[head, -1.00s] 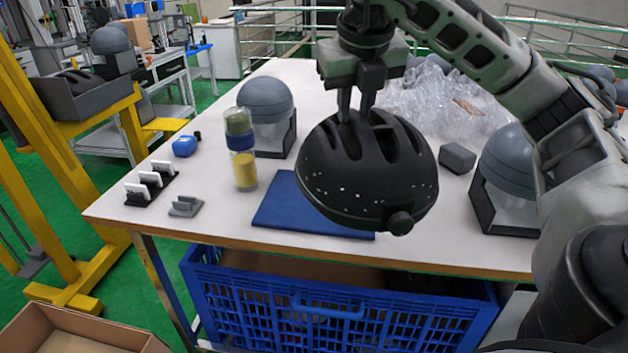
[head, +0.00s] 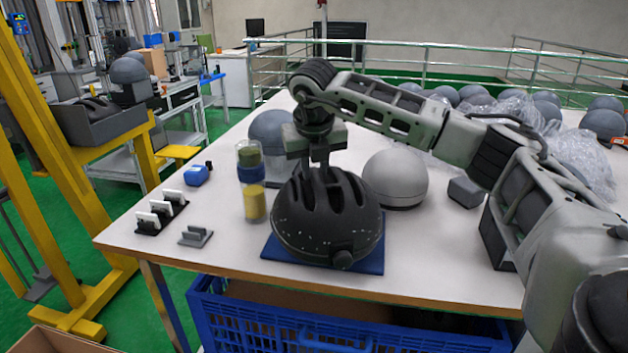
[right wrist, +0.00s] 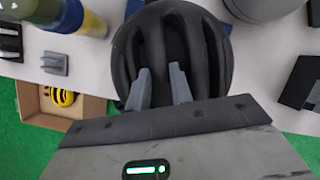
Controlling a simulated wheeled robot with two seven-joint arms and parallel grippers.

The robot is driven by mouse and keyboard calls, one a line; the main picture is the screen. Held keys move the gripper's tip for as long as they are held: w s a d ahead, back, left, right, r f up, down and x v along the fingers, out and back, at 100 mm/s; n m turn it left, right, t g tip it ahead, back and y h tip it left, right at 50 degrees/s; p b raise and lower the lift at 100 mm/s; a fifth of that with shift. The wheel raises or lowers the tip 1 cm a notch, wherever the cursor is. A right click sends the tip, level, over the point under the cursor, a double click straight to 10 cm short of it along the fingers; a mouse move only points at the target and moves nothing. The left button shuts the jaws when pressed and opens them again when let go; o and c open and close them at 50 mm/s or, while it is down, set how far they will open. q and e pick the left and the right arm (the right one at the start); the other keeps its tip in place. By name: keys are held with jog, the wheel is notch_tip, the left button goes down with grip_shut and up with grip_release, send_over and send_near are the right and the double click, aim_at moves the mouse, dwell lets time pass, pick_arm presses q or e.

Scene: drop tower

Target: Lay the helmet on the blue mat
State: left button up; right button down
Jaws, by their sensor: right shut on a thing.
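The black helmet (head: 328,215) is on or just above the blue mat (head: 372,262) near the table's front edge; whether it bears on the mat I cannot tell. Its dome faces up and it covers most of the mat. My right gripper (head: 320,172) comes down from above and is shut on the helmet at its top vents. In the right wrist view the two fingers (right wrist: 160,90) reach into the vents of the helmet (right wrist: 180,42). My left gripper does not show.
A jar with a blue band and yellow contents (head: 253,185) stands left of the helmet. A light grey dome (head: 396,178) stands behind right. A small grey holder (head: 195,236) and white cards in a black rack (head: 160,214) are at left. A blue crate (head: 240,320) is below the table edge.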

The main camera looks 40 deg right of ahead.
aim_at(314, 176)
notch_tip(314, 176, down, 3)
jog(key=shift+w+f, duration=0.15)
jog(key=c, duration=1.2)
grip_release()
jog(key=shift+c, duration=0.2)
